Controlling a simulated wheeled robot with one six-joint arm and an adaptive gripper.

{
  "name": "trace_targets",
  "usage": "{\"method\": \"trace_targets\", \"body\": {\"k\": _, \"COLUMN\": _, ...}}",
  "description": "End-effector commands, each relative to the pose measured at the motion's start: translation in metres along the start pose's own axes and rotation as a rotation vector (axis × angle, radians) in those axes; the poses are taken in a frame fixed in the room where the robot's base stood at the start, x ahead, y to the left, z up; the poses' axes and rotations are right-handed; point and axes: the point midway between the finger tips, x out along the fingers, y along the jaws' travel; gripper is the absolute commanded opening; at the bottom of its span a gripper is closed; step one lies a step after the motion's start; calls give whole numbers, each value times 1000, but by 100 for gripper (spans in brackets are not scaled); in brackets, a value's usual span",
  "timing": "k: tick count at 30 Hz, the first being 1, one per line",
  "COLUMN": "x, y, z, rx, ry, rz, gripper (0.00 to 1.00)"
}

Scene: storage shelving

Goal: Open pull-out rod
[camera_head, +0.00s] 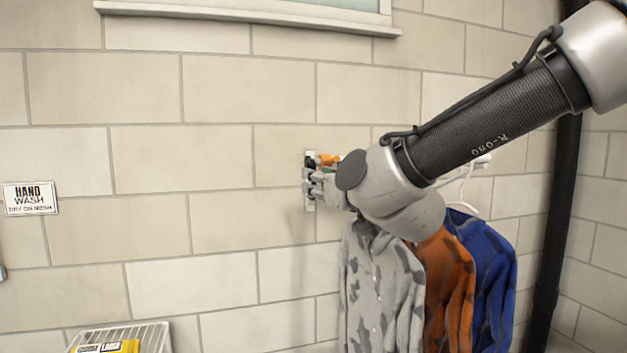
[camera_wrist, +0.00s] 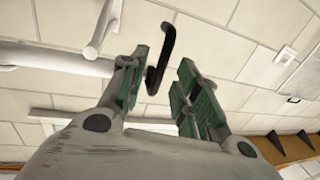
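My gripper (camera_head: 313,183) is at a small pale plate (camera_head: 309,156) on the tiled wall, left of the hanging clothes. In the wrist view my gripper (camera_wrist: 165,75) is open, its two green-padded fingers apart. A black bent hook or handle (camera_wrist: 168,45) shows in the gap between the fingertips; I cannot tell whether it touches them. A white rod (camera_wrist: 103,28) shows beside the left finger. In the head view a pale rod end (camera_head: 483,162) shows right of my arm; most of the rod is hidden behind the arm.
A grey shirt (camera_head: 380,295), an orange shirt (camera_head: 447,290) and a blue shirt (camera_head: 487,275) hang below my arm. A black vertical pipe (camera_head: 557,200) stands at right. A wire basket (camera_head: 155,336) is at lower left. A hand-wash sign (camera_head: 30,198) is on the wall.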

Motion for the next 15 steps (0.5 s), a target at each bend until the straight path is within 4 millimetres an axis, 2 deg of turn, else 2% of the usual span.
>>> {"method": "trace_targets", "body": {"k": 3, "x": 17, "y": 0, "z": 1, "rx": 0, "ry": -2, "rz": 2, "gripper": 31}}
{"method": "trace_targets", "body": {"k": 6, "x": 25, "y": 0, "z": 0, "rx": 1, "ry": 0, "rz": 0, "gripper": 31}}
{"method": "trace_targets", "body": {"k": 15, "x": 29, "y": 0, "z": 0, "rx": 1, "ry": 0, "rz": -1, "gripper": 31}}
